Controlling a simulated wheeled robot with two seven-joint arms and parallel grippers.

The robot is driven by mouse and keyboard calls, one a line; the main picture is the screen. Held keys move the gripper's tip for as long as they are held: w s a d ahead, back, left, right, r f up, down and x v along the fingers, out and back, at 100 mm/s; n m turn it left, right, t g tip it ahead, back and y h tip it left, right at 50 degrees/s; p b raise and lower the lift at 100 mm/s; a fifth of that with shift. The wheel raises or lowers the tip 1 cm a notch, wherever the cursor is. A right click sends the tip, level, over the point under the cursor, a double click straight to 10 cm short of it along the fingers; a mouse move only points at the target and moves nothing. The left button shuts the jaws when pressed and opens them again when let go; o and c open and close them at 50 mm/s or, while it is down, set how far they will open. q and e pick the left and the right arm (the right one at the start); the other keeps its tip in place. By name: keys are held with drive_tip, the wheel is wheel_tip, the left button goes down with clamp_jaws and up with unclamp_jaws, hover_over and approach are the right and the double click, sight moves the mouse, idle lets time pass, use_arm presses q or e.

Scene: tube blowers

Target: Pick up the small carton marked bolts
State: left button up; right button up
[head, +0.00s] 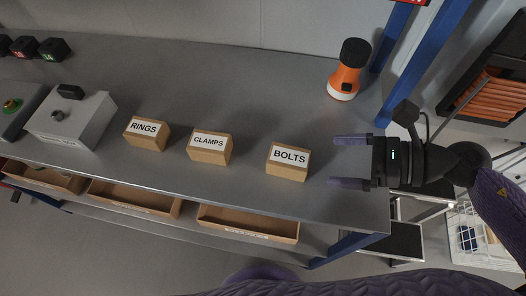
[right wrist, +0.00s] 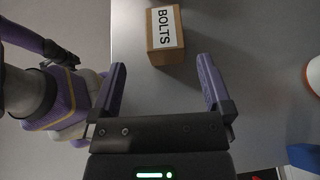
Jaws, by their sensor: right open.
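The small carton marked BOLTS (head: 288,160) is a brown box with a white label, standing on the grey bench (head: 240,95). It is the rightmost of three labelled cartons in the head view. My right gripper (head: 350,162) is open just to its right, with its purple fingers pointing at it and a gap between. Nothing is between the fingers.
The CLAMPS carton (head: 210,147) and RINGS carton (head: 146,133) stand to the left. Open cardboard bins (head: 248,222) sit below the bench's front edge. Blue posts (head: 402,50) rise at the right end.

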sight(296, 158)
drive_tip(key=x, duration=0.3)
drive_tip(key=b+x, duration=0.1)
drive_tip(key=x, duration=0.2)
drive_tip(key=b+x, duration=0.1)
drive_tip(key=x, duration=0.2)
drive_tip(key=shift+w+f, duration=0.35)
drive_tip(key=shift+f, duration=0.1)
drive_tip(key=shift+a, duration=0.25)
use_arm(q)
drive_tip(key=shift+s+d+f, duration=0.15)
drive_tip(key=shift+s+f, duration=0.15)
drive_tip(key=shift+f, duration=0.25)
drive_tip(key=shift+s+d+f, duration=0.15)
drive_tip(key=shift+s+f, duration=0.1)
drive_tip(key=shift+f, duration=0.3)
use_arm(e)
drive_tip(key=shift+c, duration=1.3)
use_arm(q)
drive_tip(key=shift+a, duration=0.1)
use_arm(e)
drive_tip(key=c, duration=0.9)
